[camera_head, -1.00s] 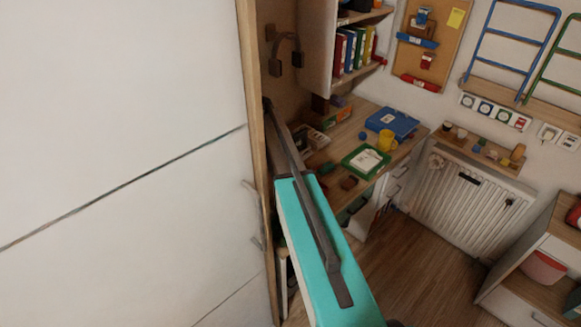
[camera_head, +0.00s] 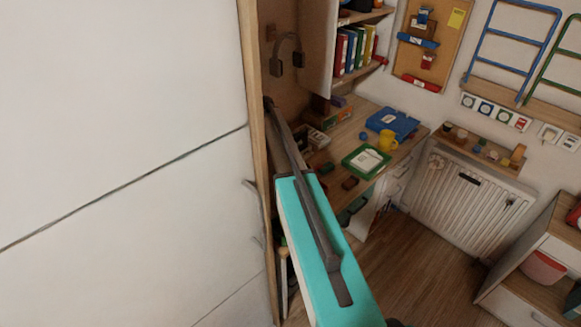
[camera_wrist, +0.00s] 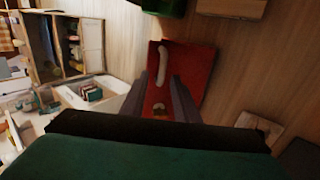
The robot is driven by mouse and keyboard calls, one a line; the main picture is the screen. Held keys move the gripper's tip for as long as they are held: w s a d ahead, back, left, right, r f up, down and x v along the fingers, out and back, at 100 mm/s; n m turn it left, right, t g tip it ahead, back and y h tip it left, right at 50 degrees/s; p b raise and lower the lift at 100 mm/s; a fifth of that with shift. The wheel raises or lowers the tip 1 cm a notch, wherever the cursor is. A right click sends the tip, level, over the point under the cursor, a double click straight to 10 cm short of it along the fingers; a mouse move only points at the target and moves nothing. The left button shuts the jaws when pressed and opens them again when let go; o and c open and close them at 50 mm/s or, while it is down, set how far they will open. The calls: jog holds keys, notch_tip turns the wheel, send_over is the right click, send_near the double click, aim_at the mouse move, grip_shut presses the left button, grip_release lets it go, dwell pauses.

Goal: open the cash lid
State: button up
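A red box (camera_wrist: 187,68), which looks like the cash box, lies on a wooden surface in the upper middle of the wrist view. A pale, elongated handle or slot and a small yellowish spot show on its face. I cannot make out its lid edge clearly. My gripper (camera_wrist: 160,78) has its two dark fingers apart, pointing at the box and overlapping its lower left part in the picture. Nothing shows held between them. Whether the fingers touch the box cannot be told. In the head view my gripper and the red box are not clearly seen.
A wooden desk (camera_head: 338,136) carries a green-framed tray (camera_head: 352,164), a yellow cup (camera_head: 388,140) and a blue case (camera_head: 392,121). A large white panel (camera_head: 120,100) fills the left. A radiator (camera_head: 465,200) stands at the right. The floor (camera_head: 415,255) in between is clear.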

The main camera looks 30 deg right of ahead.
jog(key=s+a+r+p, duration=0.1)
jog(key=s+a+r, duration=0.1)
jog(key=s, duration=0.5)
jog(key=s+a+r+p, duration=0.1)
jog(key=s+a+r, duration=0.1)
jog(key=s, duration=0.6)
jog(key=shift+a+r+p, duration=0.3)
jog(key=shift+a+p, duration=0.1)
jog(key=shift+a, duration=0.5)
jog(key=shift+c, duration=0.4)
